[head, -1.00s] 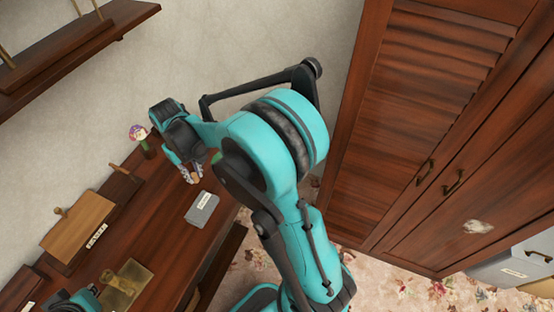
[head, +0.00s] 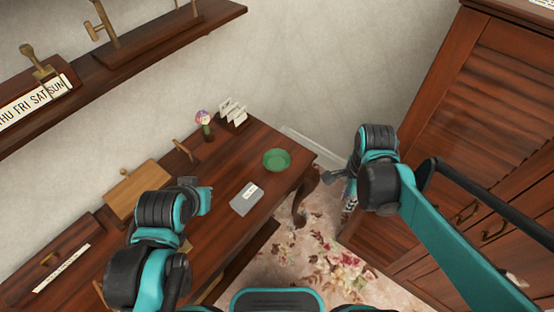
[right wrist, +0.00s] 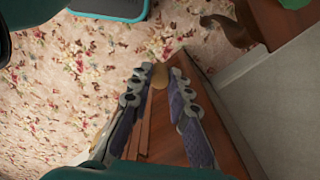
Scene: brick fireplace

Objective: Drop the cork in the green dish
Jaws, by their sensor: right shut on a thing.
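The green dish (head: 277,159) sits on the far right end of the wooden desk. Its edge also shows at the top right of the right wrist view (right wrist: 292,3). My right gripper (head: 343,184) is off the desk's right end, above the floor and to the right of the dish. In the right wrist view my right gripper (right wrist: 161,76) is shut on a small tan cork (right wrist: 160,76) between its fingertips. The cork is not clear in the head view. My left gripper (head: 205,190) is over the desk, its fingers mostly hidden.
A grey labelled box (head: 246,198) lies on the desk (head: 225,172) near the dish. A flower ornament (head: 205,122) and a card holder (head: 233,113) stand at the back. A tall wooden cabinet (head: 440,130) is on the right.

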